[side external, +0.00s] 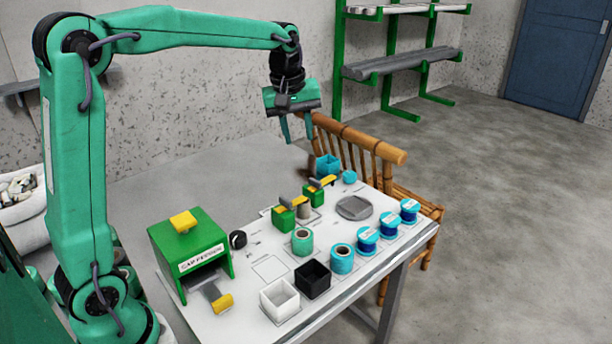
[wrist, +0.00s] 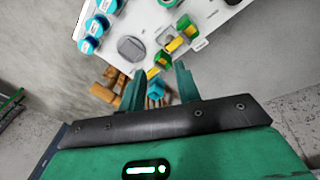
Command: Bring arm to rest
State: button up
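My green arm is raised, reaching over the white worktable (side external: 255,248). My gripper (side external: 298,141) hangs above the far side of the table, pointing down. Its two fingers are apart with nothing between them; they also show apart in the wrist view (wrist: 158,74). Blue spools stand along the table's right edge, one at the far corner (side external: 409,211). They also show at the top left of the wrist view (wrist: 97,26). The gripper touches none of them.
A green box with a yellow knob (side external: 187,250) stands at the table's left. A white bin (side external: 280,300) and a black bin (side external: 312,279) sit at the front. A bamboo chair (side external: 395,156) stands behind the table, near below my gripper. A green rack (side external: 400,70) is further back.

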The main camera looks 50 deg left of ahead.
jog(key=s+d+f+m+t, duration=0.1)
jog(key=s+d+m, duration=0.1)
jog(key=s, duration=0.6)
jog(key=s+d+f+m+t, duration=0.1)
jog(key=s+d+m, duration=0.1)
jog(key=s+m, duration=0.3)
jog(key=s+d+f+m+t, duration=0.1)
jog(key=s+m, duration=0.3)
jog(key=s, duration=0.6)
jog(key=shift+s+d+f, duration=0.2)
jog(key=shift+s+d, duration=0.1)
jog(key=shift+d, duration=0.3)
